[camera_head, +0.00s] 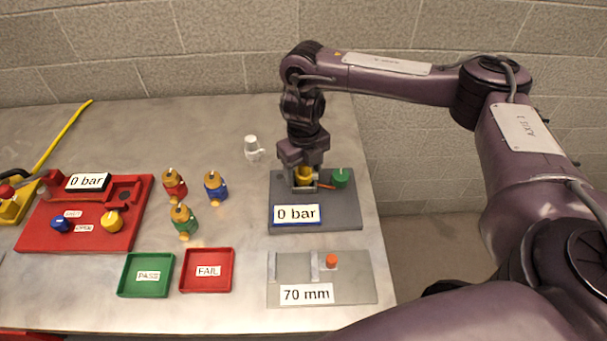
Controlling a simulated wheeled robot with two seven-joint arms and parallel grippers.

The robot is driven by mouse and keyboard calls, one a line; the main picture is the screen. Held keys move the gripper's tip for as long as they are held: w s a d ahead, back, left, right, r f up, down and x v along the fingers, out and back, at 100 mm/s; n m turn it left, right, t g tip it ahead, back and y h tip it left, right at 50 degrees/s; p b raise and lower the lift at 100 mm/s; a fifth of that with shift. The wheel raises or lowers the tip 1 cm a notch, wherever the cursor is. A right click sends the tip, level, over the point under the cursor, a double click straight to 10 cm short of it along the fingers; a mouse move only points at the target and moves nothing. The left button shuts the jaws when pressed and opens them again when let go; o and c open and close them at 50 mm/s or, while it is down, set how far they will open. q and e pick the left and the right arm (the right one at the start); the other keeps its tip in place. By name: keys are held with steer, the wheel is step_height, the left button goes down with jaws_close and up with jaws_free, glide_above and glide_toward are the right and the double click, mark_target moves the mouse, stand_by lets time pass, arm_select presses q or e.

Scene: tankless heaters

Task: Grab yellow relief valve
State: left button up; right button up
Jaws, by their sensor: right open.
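A yellow valve (304,174), which I take to be the yellow relief valve, sits on the grey test block (340,212) with the "0 bar" display. My right gripper (303,186) points down over it, with its fingers around or beside the valve; they hide much of it. The gripper is open. An orange-red lever (326,187) and a green knob (340,178) are just to its right on the same block. My left gripper does not show clearly in this view.
Red (174,186), blue (215,186) and green (184,222) valves and a white one (253,148) stand on the table. Green PASS (146,290) and red FAIL (207,286) trays are in front. A red "0 bar" rig (50,235) is left; a "70 mm" plate (352,292) is front right.

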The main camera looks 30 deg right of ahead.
steer(key=shift+s, duration=0.1)
steer(key=c, duration=0.6)
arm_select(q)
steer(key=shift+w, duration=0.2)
arm_select(e)
steer(key=c, duration=0.6)
steer(key=shift+r, duration=0.15)
